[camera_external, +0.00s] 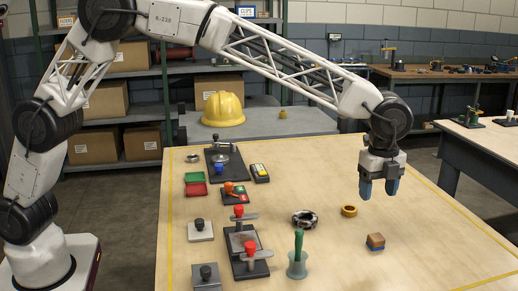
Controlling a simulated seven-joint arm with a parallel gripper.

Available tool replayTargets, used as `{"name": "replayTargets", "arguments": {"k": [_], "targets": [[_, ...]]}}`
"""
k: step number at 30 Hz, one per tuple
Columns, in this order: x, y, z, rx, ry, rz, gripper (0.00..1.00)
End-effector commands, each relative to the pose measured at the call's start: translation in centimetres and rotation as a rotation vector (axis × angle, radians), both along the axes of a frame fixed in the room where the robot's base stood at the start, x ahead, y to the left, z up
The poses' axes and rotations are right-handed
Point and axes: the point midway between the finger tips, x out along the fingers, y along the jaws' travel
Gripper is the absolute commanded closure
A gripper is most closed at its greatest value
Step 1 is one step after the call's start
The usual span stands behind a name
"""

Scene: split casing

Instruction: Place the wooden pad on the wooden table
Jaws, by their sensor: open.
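A small block with a wood-brown top and a blue lower part, which looks like the wooden pad (376,239), sits at the right of the light wooden table (410,268). Whether the blue part is a separate piece cannot be told. My gripper (378,190) points down above the table, above and apart from the block. Its blue-tipped fingers are spread, with nothing seen between them.
A brass ring (349,211) and a dark-and-silver ring (304,218) lie left of the block. A green-handled tool stands in a pale holder (297,266). Clamp fixtures (245,250) and red and green trays (196,183) fill the left side. The right front is clear.

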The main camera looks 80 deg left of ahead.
Motion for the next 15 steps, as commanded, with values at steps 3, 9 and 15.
{"name": "replayTargets", "arguments": {"k": [3, 9, 15], "targets": [[-1.4, 1.5, 1.7, -0.003, -0.008, 0.044, 0.37], [-5.0, 4.6, 4.7, -0.01, -0.022, 0.147, 0.37], [-9.1, 7.9, 7.5, -0.019, -0.038, 0.261, 0.37]]}}
